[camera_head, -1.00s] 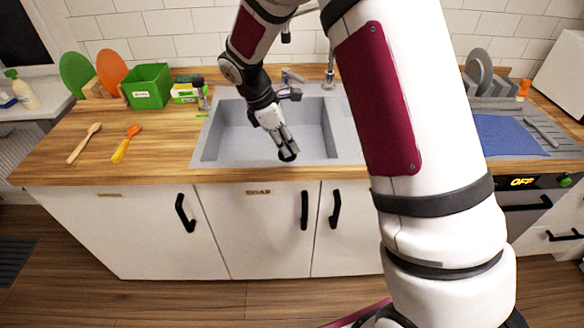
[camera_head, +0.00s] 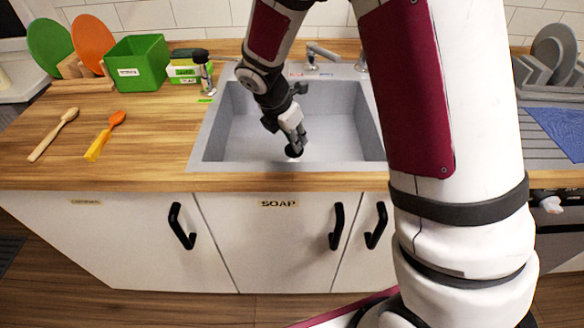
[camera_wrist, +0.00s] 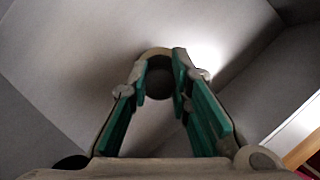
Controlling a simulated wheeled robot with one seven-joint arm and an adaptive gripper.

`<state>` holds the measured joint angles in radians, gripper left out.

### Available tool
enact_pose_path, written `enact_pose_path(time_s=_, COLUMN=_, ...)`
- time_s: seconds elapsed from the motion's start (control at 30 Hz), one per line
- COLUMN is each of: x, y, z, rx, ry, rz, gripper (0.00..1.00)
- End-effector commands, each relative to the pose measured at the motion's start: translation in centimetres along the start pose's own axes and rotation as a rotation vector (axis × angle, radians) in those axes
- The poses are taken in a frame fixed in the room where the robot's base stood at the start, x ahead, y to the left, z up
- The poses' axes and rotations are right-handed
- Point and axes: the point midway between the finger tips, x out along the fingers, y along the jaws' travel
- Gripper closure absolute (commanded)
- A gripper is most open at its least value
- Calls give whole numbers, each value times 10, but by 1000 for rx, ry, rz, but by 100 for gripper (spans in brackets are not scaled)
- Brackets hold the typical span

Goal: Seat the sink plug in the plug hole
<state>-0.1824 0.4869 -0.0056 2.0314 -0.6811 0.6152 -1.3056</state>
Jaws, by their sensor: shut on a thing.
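My gripper (camera_head: 293,142) reaches down into the grey sink basin (camera_head: 245,130), near its front side. It is shut on the dark sink plug (camera_head: 294,152), which shows as a small black round piece at the fingertips. In the wrist view, my gripper (camera_wrist: 160,82) has green-lined fingers around a dark round piece, with a pale curved rim at its far side. A small bright patch shows just below the plug in the head view. The plug hole cannot be made out clearly, and I cannot tell whether the plug touches the basin floor.
A faucet (camera_head: 322,52) stands behind the basin. A green box (camera_head: 135,62), a sponge pack (camera_head: 187,68) and a dark-topped bottle (camera_head: 204,72) stand to the left. A wooden spoon (camera_head: 54,134) and an orange-headed utensil (camera_head: 106,136) lie on the left counter. The basin is otherwise empty.

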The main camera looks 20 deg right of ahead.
Motion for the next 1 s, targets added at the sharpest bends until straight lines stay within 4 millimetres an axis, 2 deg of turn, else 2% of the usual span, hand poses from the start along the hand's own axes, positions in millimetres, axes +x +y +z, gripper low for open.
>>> enact_pose_path(time_s=0.03, x=11, y=-1, z=-5, rx=-5, ry=0, rz=-5, gripper=100)
enact_pose_path(time_s=0.2, x=36, y=-1, z=-15, rx=-3, ry=0, rz=-4, gripper=100)
enact_pose_path(time_s=0.43, x=51, y=-1, z=-21, rx=-1, ry=0, rz=-3, gripper=100)
enact_pose_path(time_s=0.63, x=76, y=-1, z=-32, rx=-3, ry=0, rz=-5, gripper=100)
enact_pose_path(time_s=1.0, x=80, y=0, z=-33, rx=0, ry=0, rz=-1, gripper=100)
